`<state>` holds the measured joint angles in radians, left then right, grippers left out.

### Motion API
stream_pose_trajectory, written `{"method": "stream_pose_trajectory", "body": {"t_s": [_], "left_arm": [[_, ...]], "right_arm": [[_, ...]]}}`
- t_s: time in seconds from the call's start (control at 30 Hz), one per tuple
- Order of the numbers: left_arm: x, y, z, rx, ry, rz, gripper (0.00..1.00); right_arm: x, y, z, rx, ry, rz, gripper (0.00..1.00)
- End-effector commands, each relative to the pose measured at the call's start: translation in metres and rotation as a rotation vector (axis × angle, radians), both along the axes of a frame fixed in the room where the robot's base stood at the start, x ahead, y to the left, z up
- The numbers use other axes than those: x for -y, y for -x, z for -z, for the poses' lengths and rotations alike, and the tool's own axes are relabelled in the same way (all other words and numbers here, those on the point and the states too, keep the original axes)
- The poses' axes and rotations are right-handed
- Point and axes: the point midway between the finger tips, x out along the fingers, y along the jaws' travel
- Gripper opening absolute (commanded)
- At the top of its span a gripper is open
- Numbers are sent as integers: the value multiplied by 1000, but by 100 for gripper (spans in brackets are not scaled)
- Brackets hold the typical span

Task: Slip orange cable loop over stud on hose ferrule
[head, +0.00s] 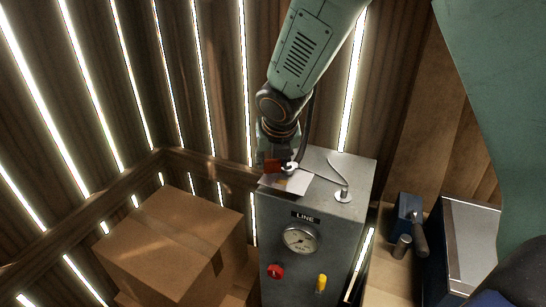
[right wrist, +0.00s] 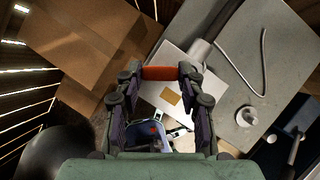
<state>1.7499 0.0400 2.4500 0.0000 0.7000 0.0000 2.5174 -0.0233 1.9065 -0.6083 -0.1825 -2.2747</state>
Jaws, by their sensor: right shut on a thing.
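My right gripper (head: 273,162) comes down from above over the top of the grey compressor cabinet (head: 330,215). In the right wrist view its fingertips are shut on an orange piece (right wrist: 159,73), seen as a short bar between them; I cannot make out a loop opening. The orange piece also shows red-orange in the head view (head: 271,166). A grey cylindrical piece (right wrist: 199,50), possibly the hose ferrule, is close to the right of the fingertips. A stud on it cannot be made out. My left gripper is not in view.
A white card (head: 298,183) lies under the gripper. A cardboard box (head: 170,245) stands left. A blue tool (head: 408,220) and a metal-topped case (head: 470,240) are right.

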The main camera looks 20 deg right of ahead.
Motion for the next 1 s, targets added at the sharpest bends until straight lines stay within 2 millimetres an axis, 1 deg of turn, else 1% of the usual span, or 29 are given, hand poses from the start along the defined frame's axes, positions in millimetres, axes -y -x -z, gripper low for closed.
{"method": "stream_pose_trajectory", "body": {"t_s": [0.07, 0.1, 0.4, 0.67, 0.77, 0.87, 1.0], "left_arm": [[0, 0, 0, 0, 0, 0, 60], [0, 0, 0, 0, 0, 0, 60], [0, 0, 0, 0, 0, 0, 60], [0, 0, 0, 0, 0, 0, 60], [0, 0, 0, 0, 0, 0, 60], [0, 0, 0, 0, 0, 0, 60], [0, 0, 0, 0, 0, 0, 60]], "right_arm": [[0, 0, 0, 0, 0, 0, 7], [0, 0, 0, 0, 0, 0, 40], [0, 0, 0, 0, 0, 0, 65], [0, 0, 0, -1, 1, 0, 65], [0, 1, -3, 0, 1, 0, 65], [-1, 5, -12, 2, 1, 1, 65], [-4, 14, -31, 4, 0, 2, 65]]}}
